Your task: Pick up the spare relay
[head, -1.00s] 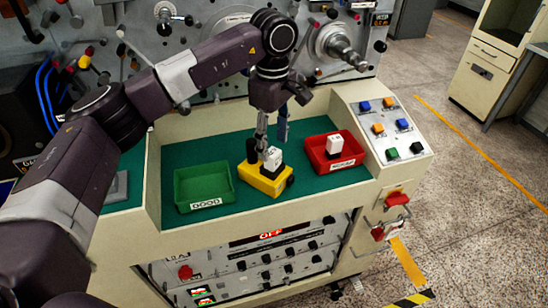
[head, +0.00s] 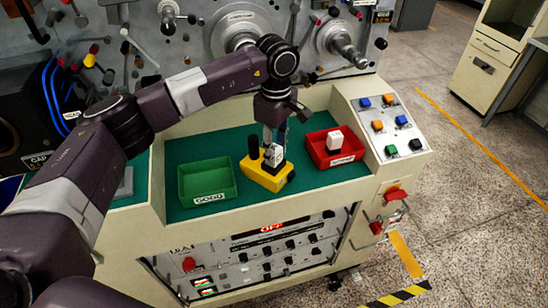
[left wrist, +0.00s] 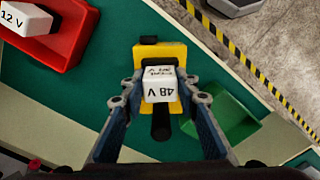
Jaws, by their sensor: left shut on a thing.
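A white block-shaped relay (head: 276,157) marked 48 V sits upright on the yellow base (head: 268,180), in the middle of the green work surface. In the left wrist view the relay (left wrist: 159,84) is between the two blue-grey fingers. My left gripper (left wrist: 160,92) points down and is shut on this relay, which is still at the yellow base (left wrist: 172,55). A second white relay (head: 334,141), marked 12 V in the left wrist view (left wrist: 28,18), stands in the red bin (head: 322,160). My right gripper is not in view.
A green bin (head: 190,199) labelled GOOD is left of the yellow base and looks empty. A black knob (head: 253,146) rises from the base. A sloped button panel (head: 398,149) is at the right, and machine spindles (head: 342,50) stand behind.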

